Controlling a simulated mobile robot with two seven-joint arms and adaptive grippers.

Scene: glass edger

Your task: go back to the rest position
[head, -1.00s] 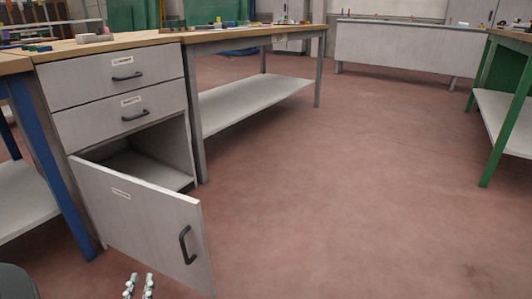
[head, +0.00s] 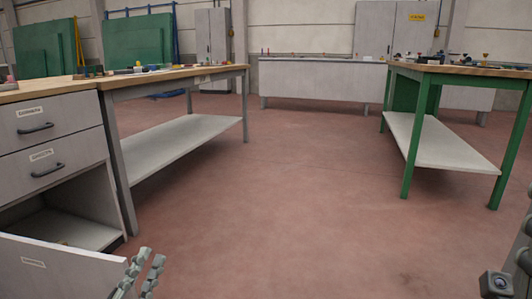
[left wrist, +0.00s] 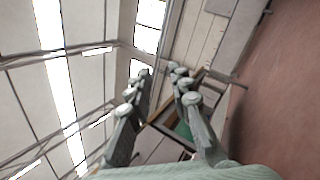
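Part of my right gripper (head: 524,258) shows at the lower right edge of the head view. It is cut off, and its fingertips cannot be made out clearly.
A green-legged table (head: 418,140) stands at the right. The red floor (head: 290,200) between them is clear.

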